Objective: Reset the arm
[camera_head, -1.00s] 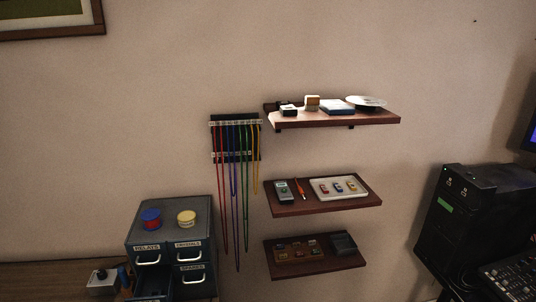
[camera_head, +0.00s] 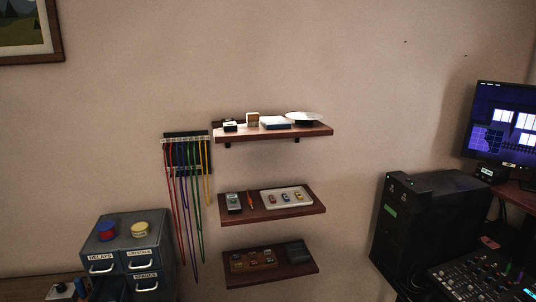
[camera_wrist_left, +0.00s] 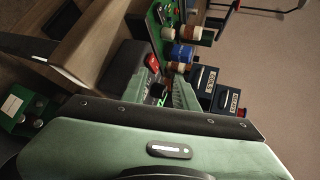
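Neither of my grippers shows in the head view. My right gripper is out of sight.
The head view shows a drawer cabinet (camera_head: 125,243), hanging cords (camera_head: 186,200), three wall shelves (camera_head: 290,210), a black computer case (camera_head: 420,225), a monitor (camera_head: 506,122) and a mixer (camera_head: 480,280).

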